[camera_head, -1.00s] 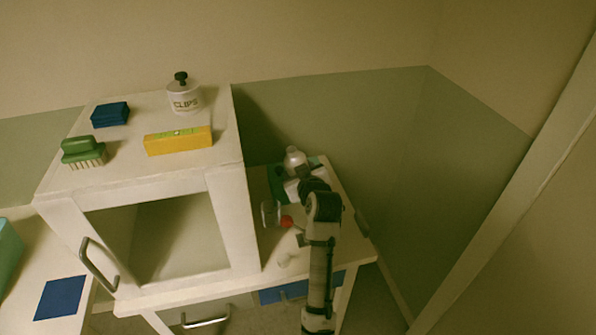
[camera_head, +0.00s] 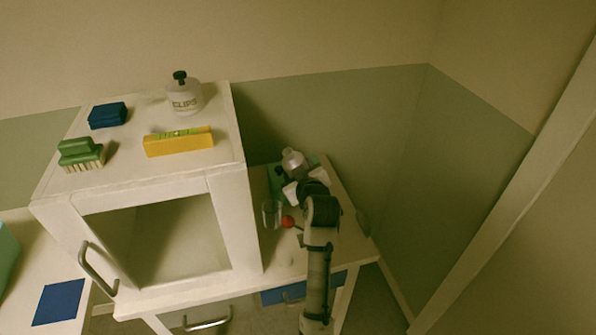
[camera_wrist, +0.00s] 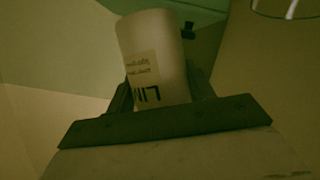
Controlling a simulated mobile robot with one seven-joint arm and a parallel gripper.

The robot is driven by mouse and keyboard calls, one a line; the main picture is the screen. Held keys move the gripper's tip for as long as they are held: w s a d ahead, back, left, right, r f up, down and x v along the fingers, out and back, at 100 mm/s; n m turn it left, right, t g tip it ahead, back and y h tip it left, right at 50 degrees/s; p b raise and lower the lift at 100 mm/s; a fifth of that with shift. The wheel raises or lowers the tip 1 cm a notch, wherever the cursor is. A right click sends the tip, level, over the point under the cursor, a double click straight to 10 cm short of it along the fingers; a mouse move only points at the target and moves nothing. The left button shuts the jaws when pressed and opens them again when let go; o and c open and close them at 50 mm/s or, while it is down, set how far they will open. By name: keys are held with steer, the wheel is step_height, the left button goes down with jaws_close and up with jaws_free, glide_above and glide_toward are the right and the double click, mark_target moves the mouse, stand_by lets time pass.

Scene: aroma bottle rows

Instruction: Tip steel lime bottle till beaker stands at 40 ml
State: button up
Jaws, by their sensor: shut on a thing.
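The steel lime bottle (camera_wrist: 150,50) stands out in the wrist view, with a pale label whose large letters begin "LI". My gripper (camera_wrist: 160,100) is shut on it, with a dark finger on each side of its lower part. In the head view the bottle (camera_head: 293,161) shows as a grey, slightly tilted shape just beyond my gripper (camera_head: 299,184). The clear glass beaker (camera_head: 271,214) stands on the table to the left of my gripper. Only part of its rim (camera_wrist: 290,8) shows at the wrist view's top right. Its liquid level cannot be read.
A red ball-like thing (camera_head: 288,222) sits right of the beaker. A white cabinet (camera_head: 248,215) closes in the left, with a clips jar (camera_head: 184,98), yellow level (camera_head: 178,141), green brush (camera_head: 80,153) and blue block (camera_head: 108,115) on top.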

steer(key=shift+s+a+n+b, duration=0.1)
steer(key=shift+n+b, duration=0.3)
steer(key=shift+b, duration=0.25)
stand_by(0.5)
